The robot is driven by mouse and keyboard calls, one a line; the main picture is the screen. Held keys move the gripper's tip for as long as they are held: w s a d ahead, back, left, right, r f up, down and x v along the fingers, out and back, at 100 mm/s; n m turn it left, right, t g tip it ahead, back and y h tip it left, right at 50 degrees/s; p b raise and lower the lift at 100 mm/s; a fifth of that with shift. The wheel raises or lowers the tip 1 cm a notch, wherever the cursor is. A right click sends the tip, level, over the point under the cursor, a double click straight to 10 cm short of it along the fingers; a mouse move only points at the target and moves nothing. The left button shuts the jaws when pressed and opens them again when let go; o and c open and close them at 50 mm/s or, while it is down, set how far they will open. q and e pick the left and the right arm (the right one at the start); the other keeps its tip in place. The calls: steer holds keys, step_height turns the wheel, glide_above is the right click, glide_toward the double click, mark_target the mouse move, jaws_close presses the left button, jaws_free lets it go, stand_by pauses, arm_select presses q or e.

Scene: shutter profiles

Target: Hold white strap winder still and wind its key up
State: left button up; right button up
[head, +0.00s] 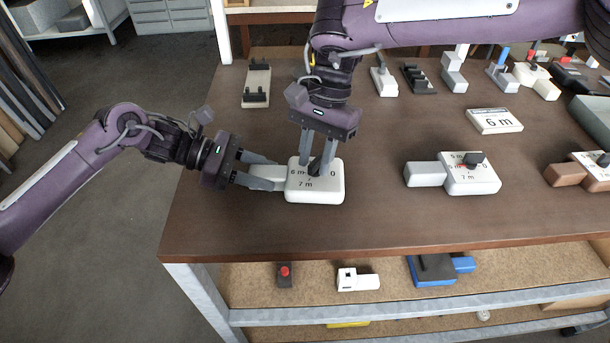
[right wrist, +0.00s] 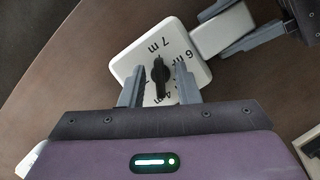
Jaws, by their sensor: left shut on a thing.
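The white strap winder (head: 330,190) lies near the table's left front, with a pale block on its left side and "6 m", "7 m" and "0" on its top. Its black key (head: 314,168) stands up from the top and shows clearly in the right wrist view (right wrist: 160,75). My left gripper (head: 277,172) is shut on the pale side block, one finger on each side. My right gripper (head: 314,171) points down over the winder. In the right wrist view its fingers (right wrist: 158,80) stand either side of the key, with a visible gap on both sides.
A second white winder (head: 470,184) with a grey block stands to the right, and a brown-blocked one (head: 562,176) further right. Several small devices line the back. The table (head: 375,215) is bare between the two white winders.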

mark_target(316, 160)
steer(key=shift+r, duration=0.1)
steer(key=shift+r, duration=2.9)
